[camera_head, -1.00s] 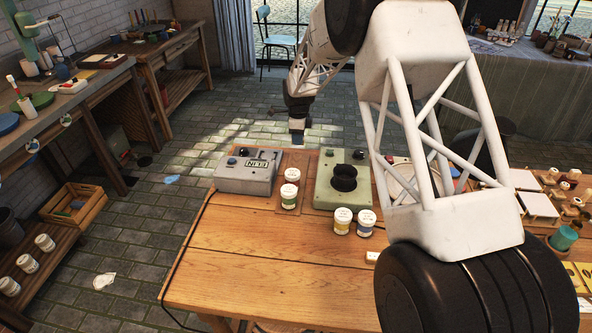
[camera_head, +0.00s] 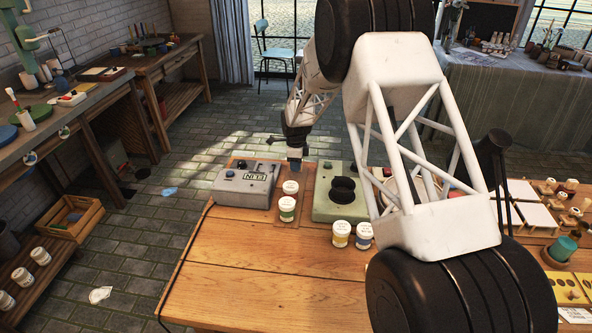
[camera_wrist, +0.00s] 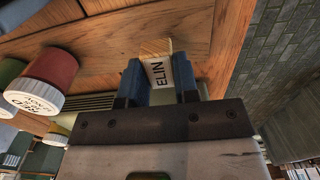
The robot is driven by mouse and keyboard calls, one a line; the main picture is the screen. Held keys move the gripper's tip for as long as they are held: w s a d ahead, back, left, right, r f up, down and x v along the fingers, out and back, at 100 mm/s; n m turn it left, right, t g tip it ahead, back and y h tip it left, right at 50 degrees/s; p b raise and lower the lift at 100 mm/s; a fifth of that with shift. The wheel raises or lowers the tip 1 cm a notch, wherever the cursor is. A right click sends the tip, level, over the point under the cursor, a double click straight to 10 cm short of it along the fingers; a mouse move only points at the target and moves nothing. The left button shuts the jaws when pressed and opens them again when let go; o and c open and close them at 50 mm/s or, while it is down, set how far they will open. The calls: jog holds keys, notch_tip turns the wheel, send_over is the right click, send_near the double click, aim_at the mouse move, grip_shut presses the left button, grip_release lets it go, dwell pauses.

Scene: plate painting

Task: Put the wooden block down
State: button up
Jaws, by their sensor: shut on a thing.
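My gripper (camera_head: 295,170) is over the far edge of the wooden table, close to the right side of the grey box. In the wrist view its two blue fingers (camera_wrist: 160,80) are shut on a small wooden block (camera_wrist: 154,46). In the head view the block is too small and covered to make out. I cannot tell whether the block touches the table.
The grey box (camera_head: 246,185) stands left of my gripper and a green device (camera_head: 340,205) stands right. A white-lidded green-label jar (camera_head: 287,209) is in front. A red jar (camera_wrist: 50,68) is close by in the wrist view. The table's front left (camera_head: 250,275) is clear.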

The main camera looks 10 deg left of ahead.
jog(key=shift+f, duration=1.4)
jog(key=o, duration=0.9)
jog(key=shift+f, duration=0.1)
notch_tip(320, 180, up, 12)
jog(key=shift+r, duration=0.15)
